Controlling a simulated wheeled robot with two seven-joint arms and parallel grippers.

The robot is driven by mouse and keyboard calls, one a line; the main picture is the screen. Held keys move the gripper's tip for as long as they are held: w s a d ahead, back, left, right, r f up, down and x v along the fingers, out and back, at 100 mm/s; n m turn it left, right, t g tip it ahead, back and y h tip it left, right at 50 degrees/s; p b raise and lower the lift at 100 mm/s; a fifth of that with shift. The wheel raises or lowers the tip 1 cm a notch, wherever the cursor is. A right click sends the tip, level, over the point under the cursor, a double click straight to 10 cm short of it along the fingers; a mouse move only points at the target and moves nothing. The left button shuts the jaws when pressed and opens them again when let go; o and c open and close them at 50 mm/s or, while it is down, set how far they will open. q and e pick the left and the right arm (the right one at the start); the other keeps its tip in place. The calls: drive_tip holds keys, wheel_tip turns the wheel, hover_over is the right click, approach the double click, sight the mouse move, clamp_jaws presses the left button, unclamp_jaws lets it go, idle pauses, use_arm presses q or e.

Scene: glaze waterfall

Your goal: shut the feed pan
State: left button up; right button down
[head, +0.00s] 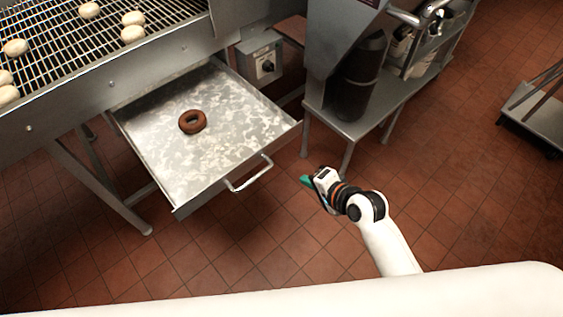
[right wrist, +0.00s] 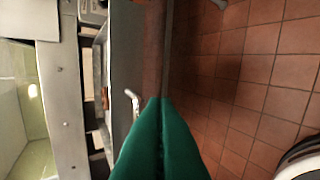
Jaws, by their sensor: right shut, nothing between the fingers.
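The feed pan (head: 226,142) is a shallow metal drawer pulled well out from under the conveyor frame. A bar handle (head: 249,174) is on its front face, and a brown doughnut (head: 193,121) lies in it. My right gripper (head: 306,180) is to the right of the handle in the head view, apart from it, with green fingers shut and empty. In the right wrist view the shut green fingers (right wrist: 160,130) point toward the pan front, with the handle (right wrist: 132,102) just left of their tips. My left gripper is not in view.
A wire conveyor (head: 75,40) with several pale dough pieces stands above the pan. A metal stand (head: 370,120) holding a dark cylinder (head: 357,85) is to the right of the pan. A control box (head: 264,64) is behind it. The tiled floor in front is clear.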

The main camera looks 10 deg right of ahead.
wheel_tip(320, 180, up, 4)
drive_tip(key=b, duration=0.2)
approach(266, 151)
wheel_tip(266, 151, down, 4)
drive_tip(key=w, duration=0.1)
drive_tip(key=shift+w+a+r+t+y, duration=0.1)
drive_tip(key=shift+w+a+t+y, duration=0.25)
drive_tip(key=shift+w+a, duration=1.05)
drive_tip(key=shift+w, duration=0.2)
